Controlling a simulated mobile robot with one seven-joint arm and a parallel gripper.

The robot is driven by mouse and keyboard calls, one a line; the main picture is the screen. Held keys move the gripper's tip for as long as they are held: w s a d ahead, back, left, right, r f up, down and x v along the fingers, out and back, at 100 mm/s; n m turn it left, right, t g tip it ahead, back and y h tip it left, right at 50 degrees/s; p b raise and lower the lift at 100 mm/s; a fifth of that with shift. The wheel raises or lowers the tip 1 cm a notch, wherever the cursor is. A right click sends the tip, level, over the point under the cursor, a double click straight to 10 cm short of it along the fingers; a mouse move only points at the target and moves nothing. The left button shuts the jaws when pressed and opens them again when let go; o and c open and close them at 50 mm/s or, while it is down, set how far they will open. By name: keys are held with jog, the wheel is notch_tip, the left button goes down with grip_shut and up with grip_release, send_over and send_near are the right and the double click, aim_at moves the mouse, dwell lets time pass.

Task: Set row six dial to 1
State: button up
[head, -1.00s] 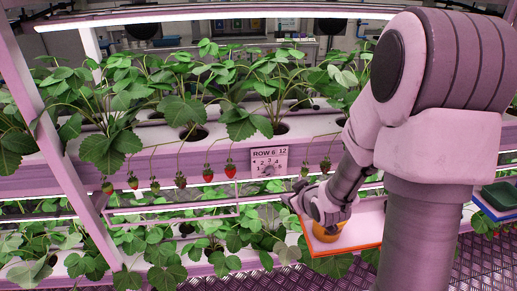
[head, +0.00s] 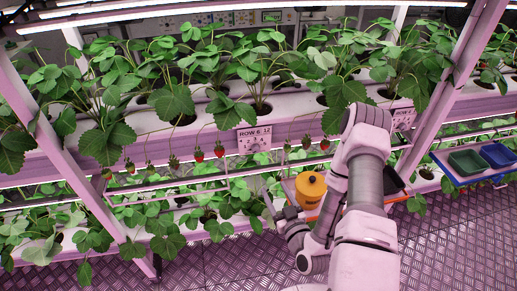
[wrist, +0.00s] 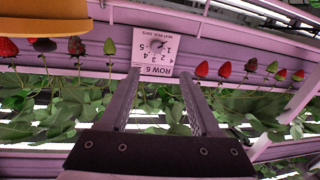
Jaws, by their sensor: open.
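The row six dial card (head: 254,138), a white card reading "ROW 6", hangs on the pink rail in the head view. In the wrist view the card (wrist: 154,60) is upside down, with its round grey dial (wrist: 156,46) ringed by numbers. Where the dial points is too small to tell. My gripper (wrist: 160,74) is open and empty, its two fingers reaching toward the card and framing it from either side in the picture. In the head view my gripper (head: 272,212) is below the card, apart from it.
Red and unripe strawberries hang on both sides of the card, such as a red one (head: 198,156). An orange pot (head: 310,188) stands on a tray beside my gripper. Another card (head: 403,118) is farther right. A blue tray (head: 470,172) holds dark containers. The floor in front is clear.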

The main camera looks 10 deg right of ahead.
aim_at(257, 151)
jog(key=shift+m, duration=0.3)
jog(key=w, duration=0.5)
jog(key=w+a+p, duration=0.1)
jog(key=w, duration=0.5)
jog(key=w+p, duration=0.1)
jog(key=w, duration=0.4)
jog(key=shift+w+a+r, duration=0.1)
jog(key=shift+w+a, duration=0.1)
jog(key=shift+a, duration=0.2)
grip_shut()
